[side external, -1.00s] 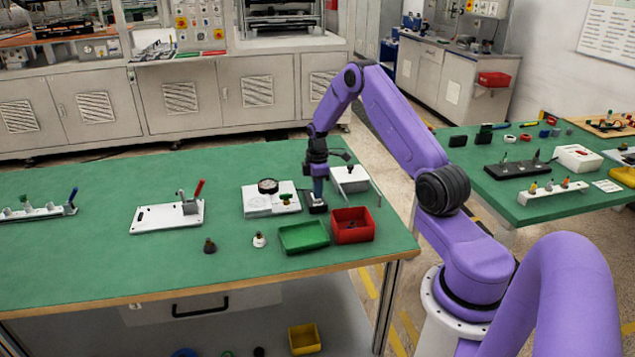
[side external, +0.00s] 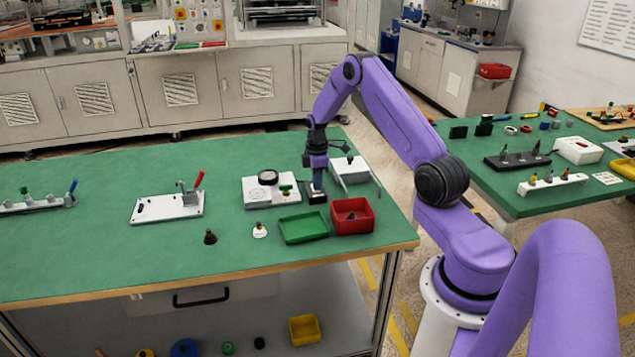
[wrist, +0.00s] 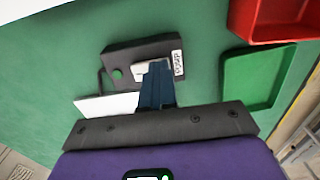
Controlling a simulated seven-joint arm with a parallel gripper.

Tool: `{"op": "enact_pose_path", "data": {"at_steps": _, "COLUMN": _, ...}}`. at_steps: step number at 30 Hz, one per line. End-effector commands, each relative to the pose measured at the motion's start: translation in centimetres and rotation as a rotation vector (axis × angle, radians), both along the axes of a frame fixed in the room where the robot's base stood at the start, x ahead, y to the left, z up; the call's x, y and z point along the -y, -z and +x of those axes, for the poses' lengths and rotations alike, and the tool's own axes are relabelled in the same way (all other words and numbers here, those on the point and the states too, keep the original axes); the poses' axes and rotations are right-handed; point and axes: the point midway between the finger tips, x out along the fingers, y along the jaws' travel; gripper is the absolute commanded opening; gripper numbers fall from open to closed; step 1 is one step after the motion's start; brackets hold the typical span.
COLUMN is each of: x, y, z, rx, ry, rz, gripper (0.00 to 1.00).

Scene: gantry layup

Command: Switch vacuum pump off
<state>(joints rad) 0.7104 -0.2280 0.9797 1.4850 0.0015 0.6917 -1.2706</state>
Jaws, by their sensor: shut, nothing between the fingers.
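The vacuum pump switch box is a small black box (wrist: 125,55) with a white label reading PUMP (wrist: 178,62). It shows in the side view (side external: 313,198) between the white gauge plate and the red bin. A pale switch piece (wrist: 142,68) and a green round spot (wrist: 117,73) are on its top. My gripper (wrist: 160,66) is shut and empty, with its blue fingertips over the box beside the pale piece. The fingers hide part of the switch, so its position and contact with it are unclear. In the side view my gripper (side external: 318,188) points down at the box.
A green tray (side external: 303,240) and a red bin (side external: 335,226) stand just in front. The green table (side external: 110,265) has free room at the front left.

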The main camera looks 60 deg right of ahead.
Motion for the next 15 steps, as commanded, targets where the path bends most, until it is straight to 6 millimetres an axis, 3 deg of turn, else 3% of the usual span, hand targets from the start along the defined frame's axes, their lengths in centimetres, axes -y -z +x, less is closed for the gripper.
{"op": "enact_pose_path", "data": {"at_steps": 15, "x": 0.87, "y": -0.28, "z": 0.83, "rx": 0.013, "ry": 0.002, "rz": -0.008, "gripper": 0.00}}
